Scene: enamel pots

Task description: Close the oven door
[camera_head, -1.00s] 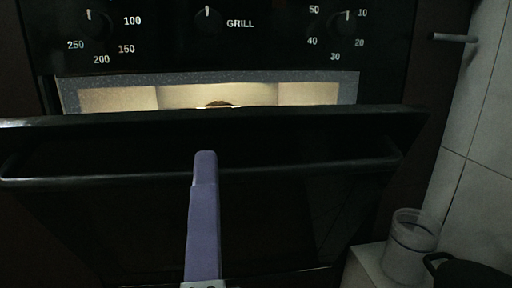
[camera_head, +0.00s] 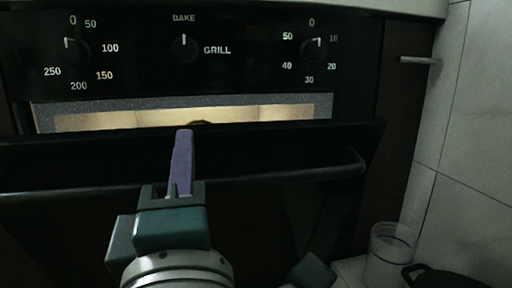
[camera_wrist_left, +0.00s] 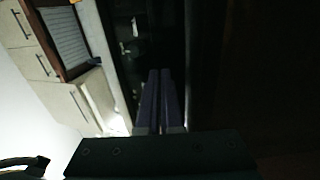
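The black oven door (camera_head: 270,158) in the head view is tilted partly open, with a bar handle (camera_head: 290,175) across its front. Above its top edge a narrow strip of the lit oven interior (camera_head: 245,114) shows. My left gripper (camera_head: 183,134) has purple fingers that point up at the door and overlap its handle and upper front. Whether they touch it I cannot tell. In the left wrist view its two fingers (camera_wrist_left: 161,85) lie side by side, almost together, with nothing visible between them. My right gripper is not clearly in view.
Control knobs (camera_head: 185,47) sit on the panel above the door. At the lower right stand a clear jar (camera_head: 390,255) and a dark pot (camera_head: 445,278), near a tiled wall (camera_head: 465,140). In the left wrist view, pale cabinets (camera_wrist_left: 60,95) show at the left.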

